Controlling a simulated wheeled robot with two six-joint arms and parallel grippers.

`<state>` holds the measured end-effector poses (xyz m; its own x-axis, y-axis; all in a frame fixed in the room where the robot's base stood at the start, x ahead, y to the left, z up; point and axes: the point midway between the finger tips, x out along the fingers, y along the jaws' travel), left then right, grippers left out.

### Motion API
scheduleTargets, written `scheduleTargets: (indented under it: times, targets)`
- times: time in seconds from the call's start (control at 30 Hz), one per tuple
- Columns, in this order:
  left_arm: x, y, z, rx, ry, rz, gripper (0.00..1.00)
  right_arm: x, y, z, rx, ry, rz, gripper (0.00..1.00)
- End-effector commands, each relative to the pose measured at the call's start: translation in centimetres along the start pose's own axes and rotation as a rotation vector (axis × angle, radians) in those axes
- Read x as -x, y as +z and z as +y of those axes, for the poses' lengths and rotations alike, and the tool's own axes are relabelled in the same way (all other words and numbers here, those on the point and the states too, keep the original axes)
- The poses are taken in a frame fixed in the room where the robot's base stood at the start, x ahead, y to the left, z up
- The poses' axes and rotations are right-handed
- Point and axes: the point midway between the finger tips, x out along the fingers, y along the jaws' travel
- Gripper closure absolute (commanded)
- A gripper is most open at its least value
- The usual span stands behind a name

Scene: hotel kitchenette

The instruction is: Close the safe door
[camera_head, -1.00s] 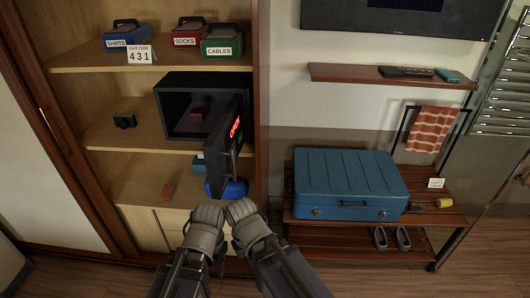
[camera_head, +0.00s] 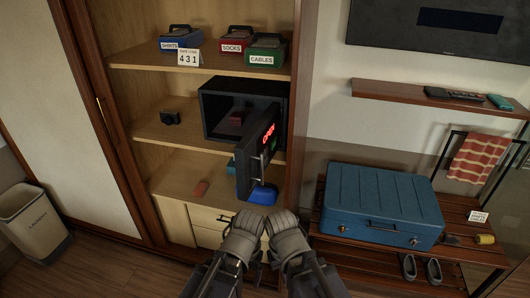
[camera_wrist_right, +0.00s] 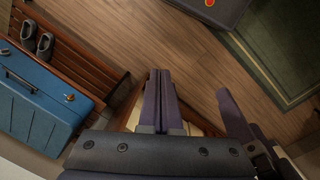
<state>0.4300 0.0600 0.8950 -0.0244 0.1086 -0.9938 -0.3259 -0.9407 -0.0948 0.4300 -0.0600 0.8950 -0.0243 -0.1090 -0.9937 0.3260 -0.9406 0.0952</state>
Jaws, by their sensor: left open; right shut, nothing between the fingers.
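The dark safe (camera_head: 207,118) stands on the wardrobe's middle shelf. Its door (camera_head: 247,178) is swung wide open toward me, hinged at the right, with a lit red display and a handle on its face. A small reddish item (camera_head: 235,118) lies inside the safe. My left gripper (camera_head: 246,222) and right gripper (camera_head: 283,220) are side by side below the door, apart from it; their fingertips are mostly hidden in the head view. In the right wrist view my right gripper's fingers (camera_wrist_right: 160,75) are together and empty. My left gripper is open.
A blue suitcase (camera_head: 385,205) rests on a slatted bench (camera_head: 470,256) at the right. A laundry bin (camera_head: 32,225) stands at the far left. Floor at the lower left is clear.

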Motion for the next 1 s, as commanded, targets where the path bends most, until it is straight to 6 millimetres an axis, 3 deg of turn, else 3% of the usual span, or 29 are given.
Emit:
scheduleTargets:
  times: [0.17,0.3,0.5,0.57,0.73,0.9,1.0]
  targets:
    - [-0.3,0.0,0.0,0.0,0.0,0.0,0.14,-0.3,-0.8,-0.4,-0.031,-0.087,0.005,1.0]
    - [-1.0,-0.1,0.1,0.0,0.0,0.0,0.14,-0.2,-3.2,-1.6,-0.118,-0.337,0.035,1.0]
    - [-2.1,-0.1,0.2,0.0,0.0,0.0,0.14,3.4,-8.1,-1.4,-0.276,-0.783,0.149,1.0]
    - [-2.4,-0.1,0.2,0.0,0.0,0.0,0.14,5.1,-9.6,-0.6,-0.323,-0.913,0.197,1.0]
    - [-3.1,-0.2,0.3,0.0,0.0,0.0,0.14,10.7,-12.9,3.9,-0.436,-1.249,0.353,1.0]
    - [-3.6,-0.2,0.3,0.0,0.0,0.0,0.14,15.2,-14.2,8.9,-0.504,-1.483,0.487,1.0]
    - [-3.7,-0.2,0.4,0.0,0.0,0.0,0.14,16.8,-14.4,10.8,-0.523,-1.562,0.538,1.0]
